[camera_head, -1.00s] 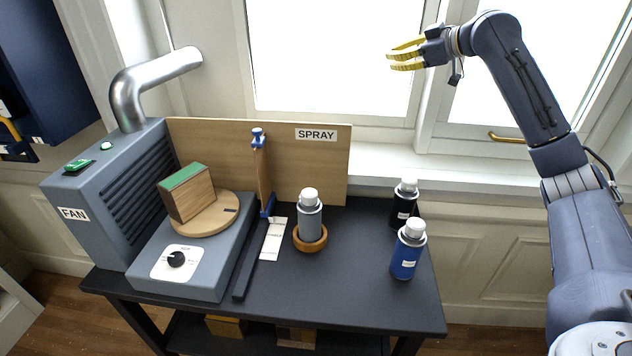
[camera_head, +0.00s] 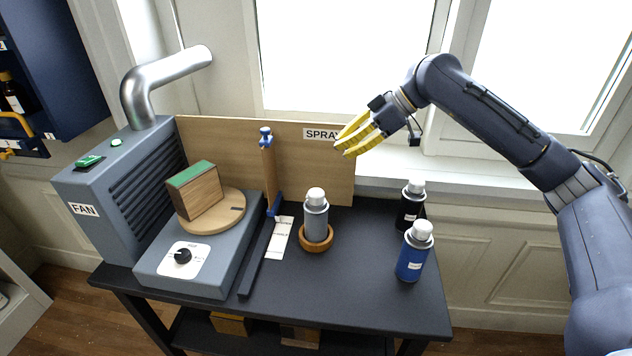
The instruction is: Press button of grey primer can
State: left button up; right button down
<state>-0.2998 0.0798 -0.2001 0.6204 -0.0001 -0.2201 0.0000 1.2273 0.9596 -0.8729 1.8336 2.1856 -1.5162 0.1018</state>
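The grey primer can (camera_head: 316,222) stands upright in a round wooden ring (camera_head: 317,244) near the middle of the black table. Its white top (camera_head: 316,195) faces up and is the button end. My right gripper (camera_head: 342,142) has yellow fingers and is above and a little to the right of the can, apart from it. Its fingers point left and slightly down, with a narrow gap visible between them, and nothing is seen between them. My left gripper is not in view.
A blue can (camera_head: 412,258) and a black can (camera_head: 408,212) stand at the table's right. A blue-ended clamp post (camera_head: 268,170) rises left of the grey can. A turntable (camera_head: 213,215) holds a green-topped wooden block (camera_head: 196,192). The SPRAY board (camera_head: 230,145) stands behind.

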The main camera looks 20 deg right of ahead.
send_over(311, 191)
jog(key=f, duration=0.5)
jog(key=d+f, duration=0.1)
jog(key=f, duration=0.2)
jog(key=shift+f, duration=1.5)
jog(key=shift+s, duration=0.1)
jog(key=shift+f, duration=1.05)
notch_tip(311, 191, up, 4)
jog(key=shift+r, duration=0.15)
jog(key=v, duration=1)
jog(key=shift+r, duration=0.15)
